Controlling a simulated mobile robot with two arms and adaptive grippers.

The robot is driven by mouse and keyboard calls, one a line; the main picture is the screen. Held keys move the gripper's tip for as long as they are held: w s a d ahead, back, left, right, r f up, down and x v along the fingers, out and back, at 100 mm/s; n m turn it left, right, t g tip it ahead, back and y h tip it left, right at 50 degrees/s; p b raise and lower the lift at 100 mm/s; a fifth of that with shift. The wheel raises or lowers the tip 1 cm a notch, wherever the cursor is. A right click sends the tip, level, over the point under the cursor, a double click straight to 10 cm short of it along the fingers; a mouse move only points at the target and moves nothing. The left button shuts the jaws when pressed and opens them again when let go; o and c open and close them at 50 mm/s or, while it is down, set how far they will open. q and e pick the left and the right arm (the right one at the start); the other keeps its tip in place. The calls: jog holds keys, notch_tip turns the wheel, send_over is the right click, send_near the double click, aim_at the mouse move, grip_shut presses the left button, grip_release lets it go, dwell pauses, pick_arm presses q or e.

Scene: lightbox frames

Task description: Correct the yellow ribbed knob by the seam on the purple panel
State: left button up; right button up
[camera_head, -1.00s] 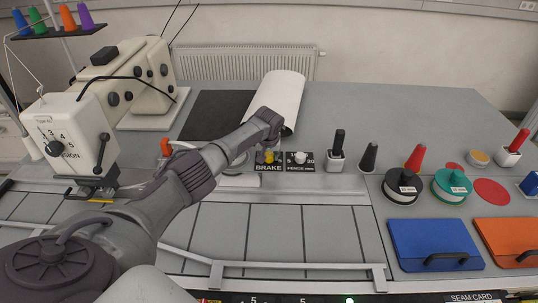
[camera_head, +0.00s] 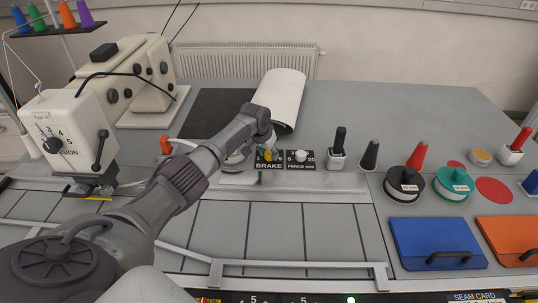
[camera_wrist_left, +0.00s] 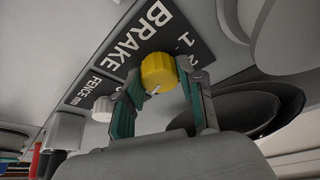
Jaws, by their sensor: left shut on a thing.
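The yellow ribbed knob (camera_wrist_left: 158,71) sits on a black panel marked BRAKE (camera_wrist_left: 128,42), with a white pointer mark on its face. It also shows, small and partly covered, in the head view (camera_head: 268,155), above the BRAKE lettering. My left gripper (camera_wrist_left: 161,88) is shut on the knob, one green-and-grey finger on each side of it. In the head view my left arm reaches in from the left to the panel. No purple panel shows. My right gripper is in neither view.
A white knob (camera_head: 300,156) on the FENCE panel stands close to the right of the yellow one. A black-handled switch (camera_head: 338,150) and dark and red cones follow further right. The sewing machine (camera_head: 75,140) stands left. A white roll (camera_head: 280,97) lies behind.

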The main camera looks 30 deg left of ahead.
pick_arm(q)
jog(key=m+h+b, duration=0.1)
jog(key=m+b, duration=0.1)
jog(key=m, duration=0.1)
jog(key=shift+f, duration=0.1)
jog(key=shift+m+b, duration=0.3)
jog(key=shift+h, duration=0.3)
jog(key=o, duration=1.1)
jog(key=shift+a, duration=0.1)
jog(key=v, duration=1.2)
jog(key=shift+w, duration=0.15)
